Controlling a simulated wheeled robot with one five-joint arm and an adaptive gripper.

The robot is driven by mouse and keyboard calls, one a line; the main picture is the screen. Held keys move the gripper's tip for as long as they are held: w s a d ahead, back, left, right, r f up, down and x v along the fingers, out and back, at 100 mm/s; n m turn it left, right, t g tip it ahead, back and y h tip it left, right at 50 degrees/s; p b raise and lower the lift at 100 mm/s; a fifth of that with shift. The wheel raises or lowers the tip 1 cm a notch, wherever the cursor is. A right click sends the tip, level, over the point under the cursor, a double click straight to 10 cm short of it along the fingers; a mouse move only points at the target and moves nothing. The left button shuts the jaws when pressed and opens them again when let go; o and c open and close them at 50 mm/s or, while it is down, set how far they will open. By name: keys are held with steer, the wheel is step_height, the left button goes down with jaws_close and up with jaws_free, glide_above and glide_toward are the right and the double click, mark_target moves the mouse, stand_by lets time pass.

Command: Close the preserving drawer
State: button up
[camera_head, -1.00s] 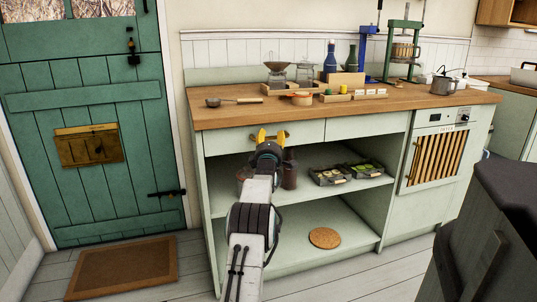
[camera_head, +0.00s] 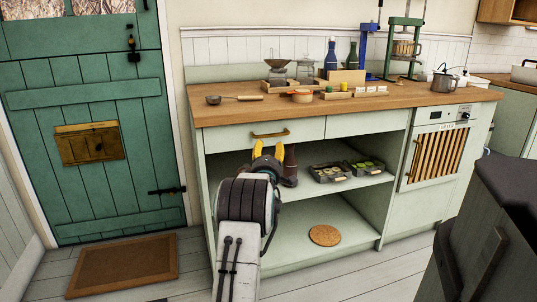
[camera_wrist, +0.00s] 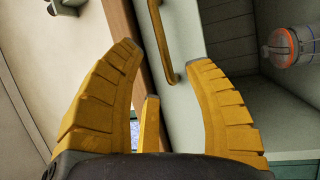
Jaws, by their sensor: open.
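The drawer (camera_head: 230,139) is the left one under the wooden counter, pale green with a brass bar handle (camera_head: 270,134). Its front looks about level with the drawer front on its right. My gripper (camera_head: 268,149) is just below the handle in the head view, its yellow fingers open and empty. In the wrist view my gripper (camera_wrist: 165,58) is spread wide, with the handle (camera_wrist: 161,40) showing between and beyond the fingertips. The pale drawer front (camera_wrist: 184,105) lies behind the handle. I cannot tell the exact gap between fingers and handle.
The wooden counter (camera_head: 225,112) above holds bottles, trays and a ladle. The open shelf below holds dark boxes (camera_head: 331,173) and a brown jar (camera_head: 290,168). A round board (camera_head: 324,235) lies on the bottom shelf. A dark block (camera_head: 490,220) stands at the right.

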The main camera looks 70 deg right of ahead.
steer(key=shift+v, duration=0.85)
steer(key=shift+w, duration=0.1)
